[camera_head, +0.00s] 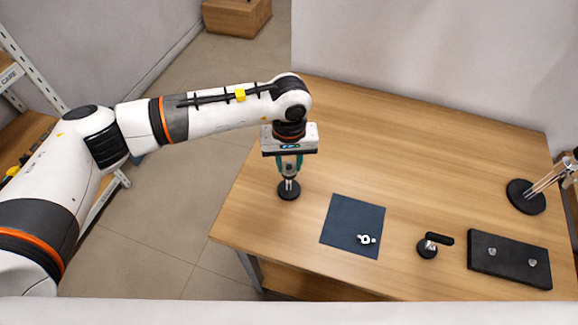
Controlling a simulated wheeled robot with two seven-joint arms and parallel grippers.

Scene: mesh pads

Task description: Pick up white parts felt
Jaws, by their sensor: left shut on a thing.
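A dark blue felt square (345,215) lies flat on the wooden table. A small white part (366,239) with a ring-like middle lies on it near its lower right corner. My left gripper (289,174) points down to the left of the felt. Its teal fingers are shut on the upper part of a small stand with a round black base (289,191). The stand is upright at the table's left side. I cannot tell whether its base touches the table. My right gripper is not in view.
A black-handled tool on a round base (427,249) stands right of the felt. The table's back middle is clear.

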